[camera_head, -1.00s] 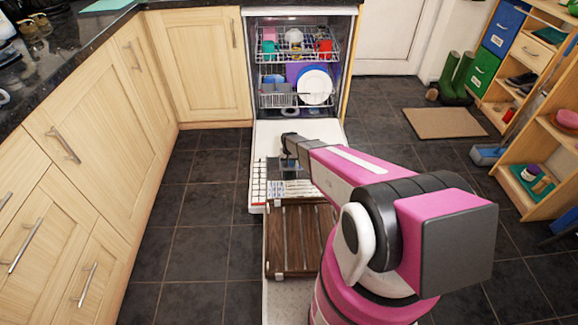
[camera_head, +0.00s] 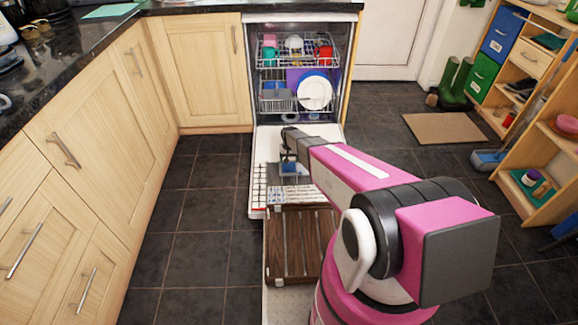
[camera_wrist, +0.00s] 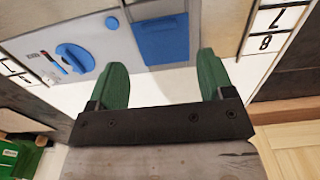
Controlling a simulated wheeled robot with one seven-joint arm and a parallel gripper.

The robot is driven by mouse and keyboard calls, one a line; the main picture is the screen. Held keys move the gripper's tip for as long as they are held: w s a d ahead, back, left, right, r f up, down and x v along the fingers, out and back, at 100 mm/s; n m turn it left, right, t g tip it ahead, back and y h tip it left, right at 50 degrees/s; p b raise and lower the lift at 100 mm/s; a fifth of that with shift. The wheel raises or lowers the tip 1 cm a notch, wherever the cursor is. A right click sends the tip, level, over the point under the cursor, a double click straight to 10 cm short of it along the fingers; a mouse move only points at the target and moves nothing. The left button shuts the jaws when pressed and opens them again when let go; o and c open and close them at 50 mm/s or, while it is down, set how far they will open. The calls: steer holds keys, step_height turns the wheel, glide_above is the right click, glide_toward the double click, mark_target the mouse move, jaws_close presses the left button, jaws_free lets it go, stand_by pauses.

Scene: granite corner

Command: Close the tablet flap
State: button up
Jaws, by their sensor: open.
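The tablet flap (camera_wrist: 163,40) is a blue rectangular piece in the upper middle of the wrist view, on the light inner face of the lowered dishwasher door (camera_wrist: 165,85). A grey bracket-like part lies at its upper edge. I cannot tell how far the flap stands open. My gripper (camera_wrist: 163,72) is open, its two green fingers spread apart with nothing between them. The fingertips point toward the flap, one near each side of its lower end. In the head view the fingers are hard to make out below the dark end of my arm (camera_head: 291,137).
A blue round knob (camera_wrist: 75,56) on a grey panel is left of the flap. The open dishwasher (camera_head: 298,40) holds racked dishes behind the door. A brown slatted wooden piece (camera_head: 290,245) lies in front. Cabinets (camera_head: 95,130) line the left; dark floor tiles (camera_head: 200,205) are clear.

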steer(key=shift+r, duration=2)
steer(key=s+d+r, duration=0.4)
steer(key=s+r, duration=0.5)
steer(key=s+d+r, duration=0.5)
steer(key=s+r, duration=0.5)
steer(key=s+d+r, duration=0.5)
steer(key=s+r, duration=0.5)
